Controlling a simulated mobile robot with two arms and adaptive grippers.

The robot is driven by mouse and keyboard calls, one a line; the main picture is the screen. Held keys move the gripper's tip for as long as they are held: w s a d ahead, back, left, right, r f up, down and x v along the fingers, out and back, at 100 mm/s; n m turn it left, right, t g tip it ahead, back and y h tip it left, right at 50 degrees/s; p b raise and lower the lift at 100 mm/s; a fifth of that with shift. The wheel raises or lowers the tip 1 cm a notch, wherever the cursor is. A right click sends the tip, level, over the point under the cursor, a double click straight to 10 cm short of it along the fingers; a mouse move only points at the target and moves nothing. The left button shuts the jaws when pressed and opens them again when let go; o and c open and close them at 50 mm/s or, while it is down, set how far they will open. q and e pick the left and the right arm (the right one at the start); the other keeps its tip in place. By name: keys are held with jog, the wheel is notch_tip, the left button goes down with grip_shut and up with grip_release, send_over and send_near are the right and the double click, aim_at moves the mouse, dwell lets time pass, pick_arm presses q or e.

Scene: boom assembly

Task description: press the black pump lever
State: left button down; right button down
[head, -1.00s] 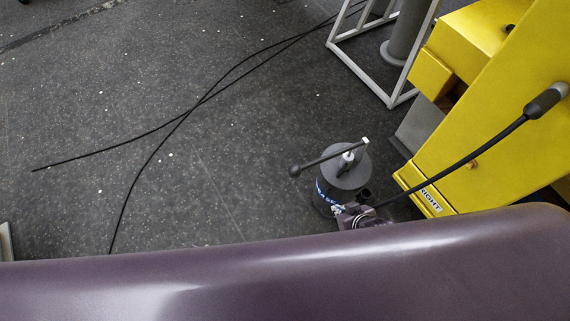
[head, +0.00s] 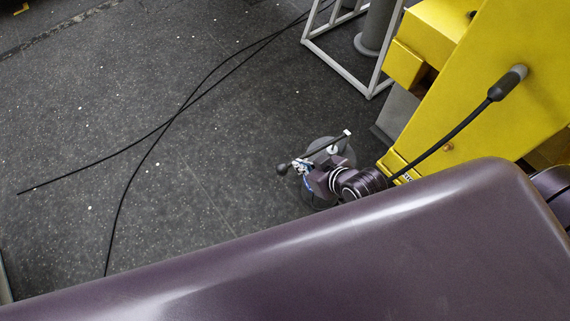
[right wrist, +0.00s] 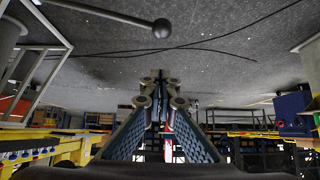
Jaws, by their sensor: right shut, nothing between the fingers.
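The black pump lever (head: 305,157) is a thin rod with a round ball knob at its left end, set across the top of the grey round pump (head: 325,150). In the right wrist view the lever (right wrist: 110,15) crosses the upper left, its ball knob clear of the fingers. My right gripper (head: 302,168) is beside the pump, close to the ball knob, and its arm hides much of the pump body. In the right wrist view the right gripper (right wrist: 160,82) has its fingers together with nothing between them. I cannot tell whether it touches the lever. My left gripper is out of view.
A yellow machine frame (head: 510,95) stands right of the pump, with a black hose (head: 450,138) hanging from it. A white metal frame (head: 335,65) stands behind. Black cables (head: 150,160) lie on the dark floor, which is otherwise open to the left.

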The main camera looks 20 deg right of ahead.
send_over(285, 171)
notch_tip(285, 171, down, 7)
jog(key=shift+d+r, duration=0.1)
jog(key=shift+r, duration=0.1)
notch_tip(285, 171, down, 3)
jog(key=shift+w+f+p, duration=0.1)
jog(key=shift+p, duration=0.2)
jog(key=shift+f, duration=0.55)
jog(key=shift+f, duration=0.1)
